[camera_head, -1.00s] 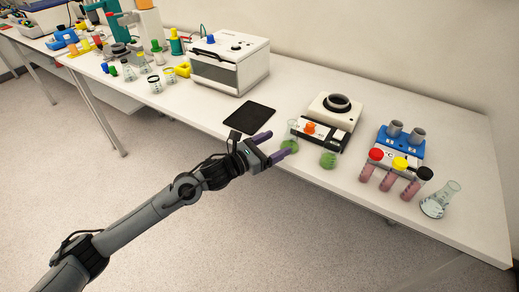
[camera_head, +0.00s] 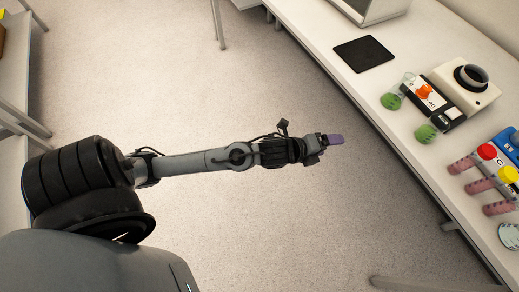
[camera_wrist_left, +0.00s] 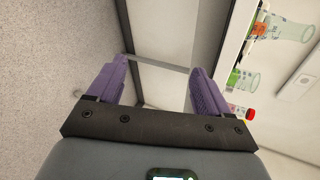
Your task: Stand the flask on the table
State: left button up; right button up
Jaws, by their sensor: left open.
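A clear glass flask with green contents (camera_head: 391,101) appears to stand upright on the white table (camera_head: 425,60), beside a white and black device. A clear flask (camera_head: 510,235) is cut off at the right edge of the head view. My left gripper (camera_head: 333,139) is open and empty, off the table's front edge over the floor, apart from the flasks. In the left wrist view, glassware (camera_wrist_left: 292,30) shows sideways beyond the right finger. My right gripper is out of view.
A black pad (camera_head: 364,54) lies farther left. The floor around my left gripper is clear.

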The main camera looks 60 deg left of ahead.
pick_arm(q)
jog(key=s+f+n+g+y, duration=0.1)
jog(key=s+f+n+g, duration=0.3)
jog(key=s+n, duration=0.6)
jog(key=s+f+n+g, duration=0.4)
jog(key=s+n, duration=0.5)
jog(key=s, duration=0.3)
jog(key=shift+s+a+n+g+y, duration=0.15)
jog(key=shift+s+n+g+y, duration=0.25)
jog(key=shift+g, duration=0.1)
jog(key=shift+w, duration=0.1)
notch_tip(320, 180, up, 45)
jog(key=p, duration=4.5)
jog(key=shift+r, duration=0.2)
